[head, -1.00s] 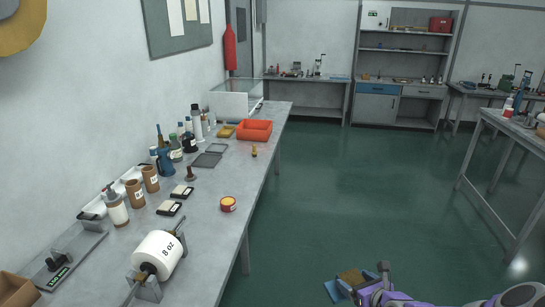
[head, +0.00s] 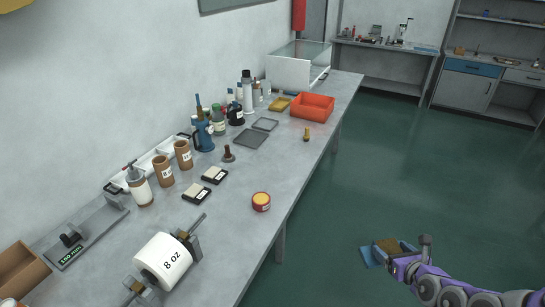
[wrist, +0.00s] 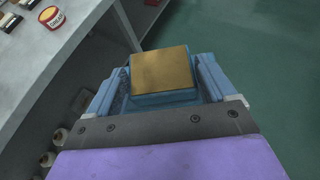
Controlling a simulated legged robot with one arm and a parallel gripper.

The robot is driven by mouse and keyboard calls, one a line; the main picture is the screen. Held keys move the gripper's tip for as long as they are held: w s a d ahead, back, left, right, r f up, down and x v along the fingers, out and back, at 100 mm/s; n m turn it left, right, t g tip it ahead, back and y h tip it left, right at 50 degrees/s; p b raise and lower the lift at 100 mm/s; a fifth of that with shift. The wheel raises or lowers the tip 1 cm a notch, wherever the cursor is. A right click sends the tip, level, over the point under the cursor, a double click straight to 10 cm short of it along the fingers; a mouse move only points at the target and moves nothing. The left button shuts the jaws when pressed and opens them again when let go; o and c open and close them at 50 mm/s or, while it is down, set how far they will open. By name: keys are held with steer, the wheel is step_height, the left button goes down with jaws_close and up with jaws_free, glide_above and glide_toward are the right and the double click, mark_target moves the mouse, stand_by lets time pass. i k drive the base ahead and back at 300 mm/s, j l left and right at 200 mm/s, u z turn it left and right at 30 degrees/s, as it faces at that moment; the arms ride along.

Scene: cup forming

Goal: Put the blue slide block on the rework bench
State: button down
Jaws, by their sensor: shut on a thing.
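The blue slide block (wrist: 163,77) has a flat brass-coloured top and blue sides. It sits between the blue fingers of my gripper (wrist: 162,92) in the wrist view, and the gripper is shut on it. In the head view my gripper (head: 387,253) holds the block (head: 388,246) at the lower right, over the green floor and clear of the bench. The block's underside is hidden. A long grey bench (head: 248,188) runs along the left wall; I cannot tell whether it is the rework bench. Its edge also shows at the upper left of the wrist view (wrist: 50,72).
The long bench carries a white 8 oz roll (head: 163,259), a red-and-yellow tin (head: 261,201), black-and-white boxes, bottles and an orange bin (head: 312,107). The bench top between tin and bin has some bare room. Another bench (head: 385,45) stands at the back. Green floor is open to the right.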

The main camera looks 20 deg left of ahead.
mark_target(279, 165)
steer(key=i+u, duration=0.85)
steer(key=u, duration=0.15)
steer(key=i+u, duration=0.3)
steer(key=i+l+u, duration=0.1)
steer(key=u, duration=0.2)
steer(key=i, duration=0.05)
